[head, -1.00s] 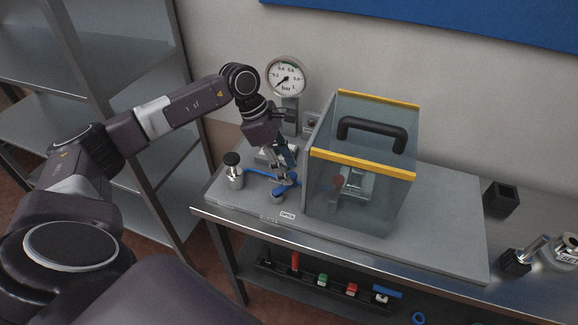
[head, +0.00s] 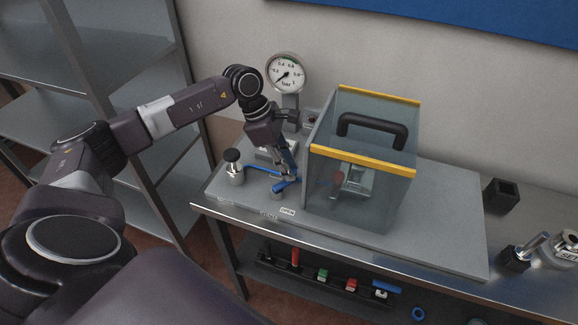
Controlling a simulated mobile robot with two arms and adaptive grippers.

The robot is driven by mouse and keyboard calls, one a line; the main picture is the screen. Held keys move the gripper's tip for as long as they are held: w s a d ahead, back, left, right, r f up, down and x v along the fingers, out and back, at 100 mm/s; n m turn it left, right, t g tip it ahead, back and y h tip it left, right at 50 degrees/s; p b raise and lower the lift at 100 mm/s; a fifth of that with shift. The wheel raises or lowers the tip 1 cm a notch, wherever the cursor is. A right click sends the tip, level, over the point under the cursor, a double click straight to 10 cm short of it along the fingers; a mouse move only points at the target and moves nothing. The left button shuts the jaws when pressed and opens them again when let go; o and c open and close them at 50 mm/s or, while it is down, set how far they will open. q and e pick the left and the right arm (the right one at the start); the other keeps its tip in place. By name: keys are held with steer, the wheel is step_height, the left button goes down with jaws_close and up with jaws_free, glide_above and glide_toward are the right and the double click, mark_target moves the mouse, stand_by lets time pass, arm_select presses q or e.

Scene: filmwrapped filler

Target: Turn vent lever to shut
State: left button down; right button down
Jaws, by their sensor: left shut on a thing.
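The vent lever (head: 280,187) is a short blue handle on a small metal valve, on the grey base plate left of the clear box. My left gripper (head: 290,178) reaches down over the lever and is shut on it; the fingers partly hide the handle. A small OPEN label (head: 287,211) lies in front of the valve. Another small label to its left is too small to read. The lever's exact angle is hard to make out. My right gripper is out of view.
A clear box (head: 365,185) with yellow edges and a black handle stands close right of my gripper. A pressure gauge (head: 286,73) rises behind. A black-knobbed metal fitting (head: 234,168) stands left. A rack of coloured tools (head: 323,276) sits below the bench top.

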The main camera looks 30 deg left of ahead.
arm_select(q)
steer(key=n+b, duration=0.1)
steer(key=a+n+t+b, duration=0.1)
steer(key=n+b, duration=0.1)
steer(key=shift+w+a+f+n+y, duration=0.1)
steer(key=shift+a+n+y, duration=0.1)
steer(key=shift+n+y, duration=0.1)
steer(key=shift+a+n+t+y+b, duration=0.15)
steer(key=shift+a+n+t+b, duration=0.1)
steer(key=shift+n+b, duration=0.3)
steer(key=shift+a+n+t+y+b, duration=0.15)
steer(key=shift+a+n+t+b, duration=0.2)
steer(key=shift+n, duration=0.3)
steer(key=shift+n+b, duration=0.35)
steer(key=shift+n, duration=0.05)
steer(key=shift+r+y, duration=0.2)
steer(key=shift+y, duration=0.1)
steer(key=c, duration=1.7)
jaws_free()
steer(key=shift+s+a+r, duration=0.1)
steer(key=shift+s, duration=0.1)
steer(key=v, duration=1.1)
steer(key=shift+s+a+r, duration=0.1)
steer(key=shift+r, duration=0.25)
